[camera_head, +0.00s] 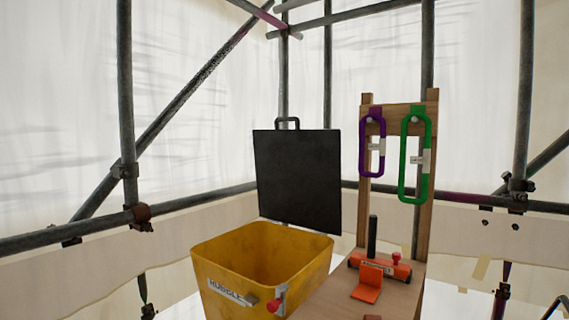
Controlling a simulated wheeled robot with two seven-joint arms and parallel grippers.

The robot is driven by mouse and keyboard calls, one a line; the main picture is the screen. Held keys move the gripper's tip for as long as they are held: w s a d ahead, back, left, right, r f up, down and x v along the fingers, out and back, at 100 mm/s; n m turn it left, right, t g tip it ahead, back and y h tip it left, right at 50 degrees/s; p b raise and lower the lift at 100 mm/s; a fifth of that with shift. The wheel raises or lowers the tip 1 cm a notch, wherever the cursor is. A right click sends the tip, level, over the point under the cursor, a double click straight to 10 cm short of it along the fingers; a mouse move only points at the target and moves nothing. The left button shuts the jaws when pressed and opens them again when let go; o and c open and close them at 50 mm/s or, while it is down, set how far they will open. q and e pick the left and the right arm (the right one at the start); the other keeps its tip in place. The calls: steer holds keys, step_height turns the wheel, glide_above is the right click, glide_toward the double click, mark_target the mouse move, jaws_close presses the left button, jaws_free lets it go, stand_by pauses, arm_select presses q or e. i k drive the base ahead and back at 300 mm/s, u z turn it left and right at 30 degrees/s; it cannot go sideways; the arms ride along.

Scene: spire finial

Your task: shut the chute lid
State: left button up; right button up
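The chute lid (297,180) is a flat black panel with a small black handle (287,122) on its top edge. It stands open and upright at the back of the yellow rubble chute (216,263). The chute's mouth is uncovered and its inside looks empty as far as I can see. A small grey and red catch (276,300) sits on the chute's front wall beside a label reading "RUBBLE". Neither of my grippers shows in the head view.
A wooden bench (330,296) adjoins the chute on the right, carrying an orange-red tool (381,268) with a dark upright post. Behind it, a wooden frame (424,215) holds a purple loop (363,150) and a green loop (427,135). Scaffold poles (126,90) surround the place.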

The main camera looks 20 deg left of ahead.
mark_target(299, 177)
steer(key=u, duration=0.45)
steer(key=i, duration=0.85)
steer(key=z, duration=0.25)
